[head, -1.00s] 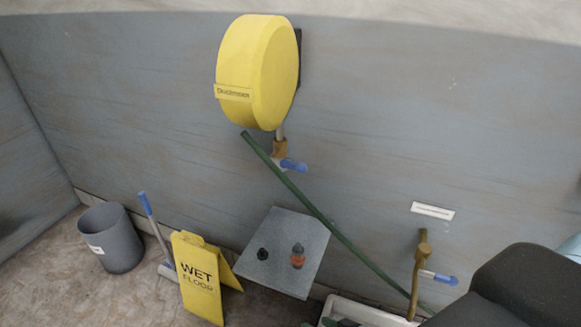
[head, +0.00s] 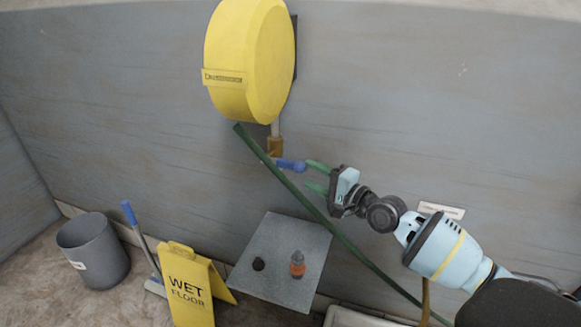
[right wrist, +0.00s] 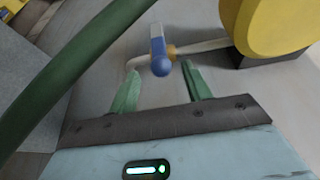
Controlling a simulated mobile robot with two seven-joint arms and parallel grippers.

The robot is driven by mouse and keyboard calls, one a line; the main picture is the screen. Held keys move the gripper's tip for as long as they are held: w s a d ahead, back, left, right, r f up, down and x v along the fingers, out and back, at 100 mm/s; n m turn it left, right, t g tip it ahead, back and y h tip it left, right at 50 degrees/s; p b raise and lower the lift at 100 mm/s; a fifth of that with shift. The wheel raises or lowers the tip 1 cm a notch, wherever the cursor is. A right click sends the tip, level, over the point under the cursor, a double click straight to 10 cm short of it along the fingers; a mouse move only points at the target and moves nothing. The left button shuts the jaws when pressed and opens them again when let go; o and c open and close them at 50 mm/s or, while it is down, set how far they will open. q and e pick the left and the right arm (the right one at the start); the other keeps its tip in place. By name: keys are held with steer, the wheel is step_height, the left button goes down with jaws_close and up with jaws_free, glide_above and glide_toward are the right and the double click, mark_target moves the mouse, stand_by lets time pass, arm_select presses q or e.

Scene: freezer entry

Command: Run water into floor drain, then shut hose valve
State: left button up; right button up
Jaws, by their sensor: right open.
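The yellow hose reel (head: 243,62) is mounted on the wall, with a brass valve (head: 275,147) below it. The valve's blue handle (head: 290,165) points to the right in the head view. My right gripper (head: 312,177) is open, its green fingertips close to the handle's end. In the right wrist view the blue handle (right wrist: 158,50) stands just beyond and between the two open fingers (right wrist: 160,84); contact cannot be told. The floor drain is not clearly visible. My left gripper is out of view.
A grey shelf (head: 262,262) with a small orange bottle (head: 297,265) and a black knob-like object (head: 258,264) is below. A yellow wet floor sign (head: 188,285), a blue-handled tool (head: 141,236) and a grey bin (head: 93,252) stand at lower left.

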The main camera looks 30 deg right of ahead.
mark_target(297, 168)
steer(key=shift+b+x, duration=0.5)
steer(key=shift+x, duration=3.45)
jaws_close()
